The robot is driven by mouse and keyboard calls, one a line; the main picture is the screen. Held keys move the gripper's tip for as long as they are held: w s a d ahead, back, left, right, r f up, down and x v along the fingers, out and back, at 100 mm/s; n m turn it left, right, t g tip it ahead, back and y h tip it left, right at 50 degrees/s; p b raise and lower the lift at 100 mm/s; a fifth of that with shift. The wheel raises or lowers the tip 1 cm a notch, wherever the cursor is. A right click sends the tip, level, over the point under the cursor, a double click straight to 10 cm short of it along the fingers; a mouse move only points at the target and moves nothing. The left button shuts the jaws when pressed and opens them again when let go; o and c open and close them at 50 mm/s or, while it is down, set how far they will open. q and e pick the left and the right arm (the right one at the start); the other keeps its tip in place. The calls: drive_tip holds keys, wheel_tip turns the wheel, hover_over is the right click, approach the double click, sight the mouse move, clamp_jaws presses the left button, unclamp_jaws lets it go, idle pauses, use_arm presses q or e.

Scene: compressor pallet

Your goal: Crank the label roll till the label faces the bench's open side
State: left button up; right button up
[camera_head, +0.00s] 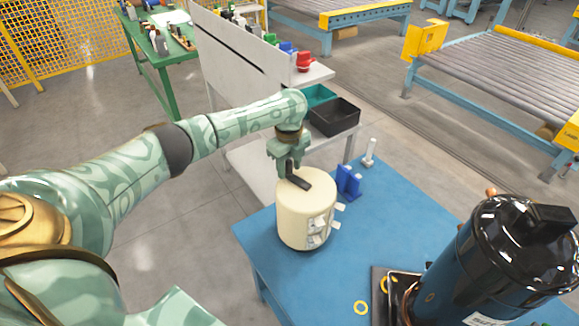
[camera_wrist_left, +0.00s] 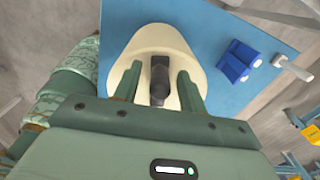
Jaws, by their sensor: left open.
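The label roll (camera_head: 304,217) is a cream drum standing upright near the left corner of the blue bench (camera_head: 268,262). White labels (camera_head: 316,232) show on its front right side, with small pale tabs sticking out to the right. A dark crank (camera_head: 298,181) lies across its top. My left gripper (camera_head: 288,170) is right above the drum, pointing down. In the left wrist view its open fingers (camera_wrist_left: 158,85) stand either side of the dark crank handle (camera_wrist_left: 159,72); I cannot tell if they touch it. My right gripper is out of view.
A blue block holder (camera_head: 348,181) and a white upright piece (camera_head: 369,153) stand behind the roll. A black compressor (camera_head: 495,262) fills the bench's right. A shelf with black (camera_head: 335,117) and teal bins stands behind. The bench's front left is clear.

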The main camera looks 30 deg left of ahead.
use_arm(q)
clamp_jaws()
drive_tip(key=shift+r, duration=0.1)
